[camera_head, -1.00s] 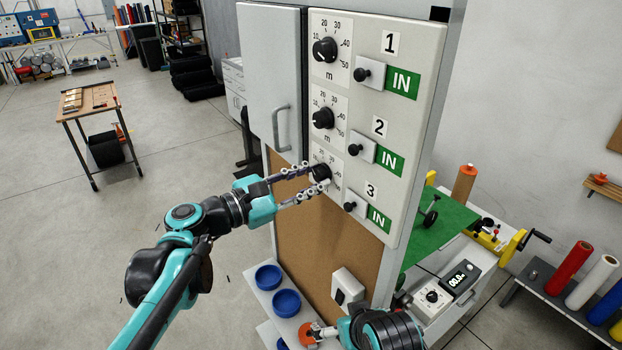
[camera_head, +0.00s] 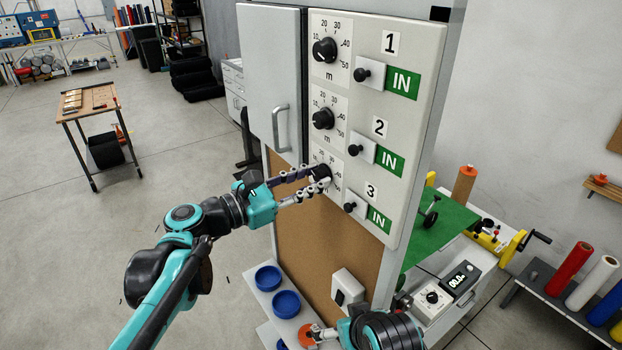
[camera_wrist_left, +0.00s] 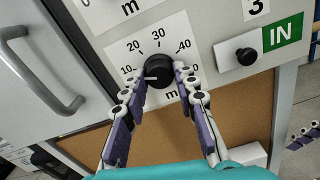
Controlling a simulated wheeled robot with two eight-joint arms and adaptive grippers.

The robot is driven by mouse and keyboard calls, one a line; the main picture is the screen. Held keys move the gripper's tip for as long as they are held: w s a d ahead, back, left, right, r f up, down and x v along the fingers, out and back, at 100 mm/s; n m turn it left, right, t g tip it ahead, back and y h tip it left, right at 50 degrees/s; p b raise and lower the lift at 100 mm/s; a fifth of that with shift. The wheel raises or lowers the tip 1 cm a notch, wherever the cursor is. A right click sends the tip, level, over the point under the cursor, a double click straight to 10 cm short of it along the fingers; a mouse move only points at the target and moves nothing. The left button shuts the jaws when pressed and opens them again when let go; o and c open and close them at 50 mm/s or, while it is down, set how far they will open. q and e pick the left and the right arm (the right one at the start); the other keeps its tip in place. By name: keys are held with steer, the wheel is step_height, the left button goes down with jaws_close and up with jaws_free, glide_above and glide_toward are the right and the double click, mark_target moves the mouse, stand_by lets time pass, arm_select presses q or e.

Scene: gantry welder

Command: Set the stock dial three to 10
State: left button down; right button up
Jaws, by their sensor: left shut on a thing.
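Stock dial three is a black round knob (camera_wrist_left: 159,71) on a white scale plate marked from 10 upward in metres. In the head view the knob (camera_head: 320,172) is the lowest of three dials on the panel, partly covered by my fingers. My left gripper (camera_wrist_left: 164,82) is shut on the knob, one finger on each side. In the left wrist view the white pointer line points left, close to the 10 mark. My left gripper (camera_head: 318,178) reaches it from the left in the head view. My right gripper (camera_head: 322,333) is low at the bottom edge, its fingers mostly hidden.
Dials one (camera_head: 324,50) and two (camera_head: 323,118) sit above on the same panel. A black knob (camera_head: 350,207) and a green IN sign (camera_head: 379,219) are right of dial three. A cabinet handle (camera_head: 281,129) is at the left. Blue bowls (camera_head: 286,303) stand below.

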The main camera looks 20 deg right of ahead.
arm_select(q)
steer(key=c, duration=1.2)
jaws_free()
steer(key=shift+f, duration=0.15)
steer(key=shift+a, duration=0.1)
steer(key=v, duration=1.2)
